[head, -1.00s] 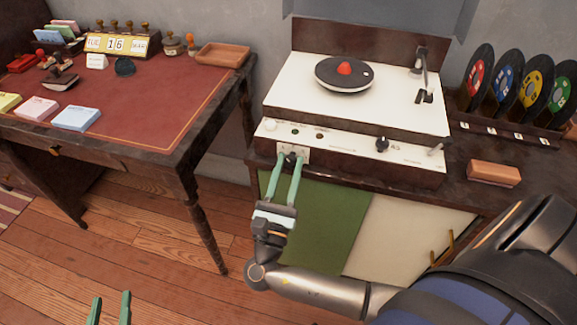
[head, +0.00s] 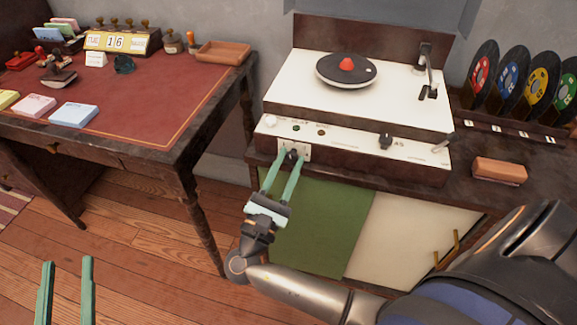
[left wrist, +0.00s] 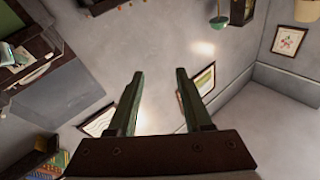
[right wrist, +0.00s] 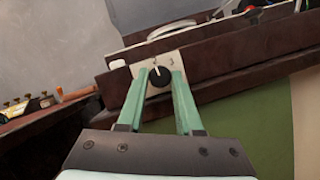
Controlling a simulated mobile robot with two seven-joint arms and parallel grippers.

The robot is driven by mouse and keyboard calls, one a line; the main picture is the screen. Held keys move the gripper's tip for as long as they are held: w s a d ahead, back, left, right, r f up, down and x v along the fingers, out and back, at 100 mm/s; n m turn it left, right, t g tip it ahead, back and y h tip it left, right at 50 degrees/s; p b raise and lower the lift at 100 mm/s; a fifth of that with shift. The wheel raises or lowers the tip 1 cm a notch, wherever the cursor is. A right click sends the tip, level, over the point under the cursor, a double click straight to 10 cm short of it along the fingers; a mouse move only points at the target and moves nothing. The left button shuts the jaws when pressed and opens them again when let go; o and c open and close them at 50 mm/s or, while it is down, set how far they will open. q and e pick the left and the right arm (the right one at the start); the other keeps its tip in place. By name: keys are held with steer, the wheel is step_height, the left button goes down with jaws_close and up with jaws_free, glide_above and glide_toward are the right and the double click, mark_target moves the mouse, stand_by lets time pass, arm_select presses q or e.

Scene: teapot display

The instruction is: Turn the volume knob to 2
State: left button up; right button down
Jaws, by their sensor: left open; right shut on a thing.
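The volume knob (head: 292,153) is a small black knob on a pale dial plate (head: 304,151) at the front left of the record player (head: 310,95). My right gripper (head: 289,157) is shut on the knob, one finger on each side. In the right wrist view the knob (right wrist: 160,77) sits between the fingertips. Its white pointer mark points up and slightly left in that picture. A 3 seems to show to the right of the mark; the other numerals are too small to read. My left gripper (head: 67,262) is open and empty over the floor; its fingers (left wrist: 155,80) show apart.
The record player stands on a dark cabinet with a green panel (head: 315,225). A second black knob (head: 386,141) is on its front right. A brown block (head: 499,171) and a rack of records (head: 513,90) are at right. A red-topped desk (head: 130,90) is at left.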

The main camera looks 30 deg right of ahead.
arm_select(q)
steer(key=shift+s+d+r+m+t+h, duration=0.1)
steer(key=shift+r+m+t+h, duration=0.1)
steer(key=shift+r, duration=0.25)
steer(key=shift+s+a+r+m+t+h, duration=0.1)
steer(key=shift+r+t, duration=0.1)
steer(key=shift+r, duration=0.25)
steer(key=shift+s+d+r+m+t+h, duration=0.1)
steer(key=shift+r+t, duration=0.1)
steer(key=shift+r, duration=0.25)
arm_select(e)
steer(key=shift+r+m+g, duration=0.1)
steer(key=shift+m+g, duration=0.5)
steer(key=shift+m, duration=0.4)
steer(key=c, duration=0.6)
jaws_free()
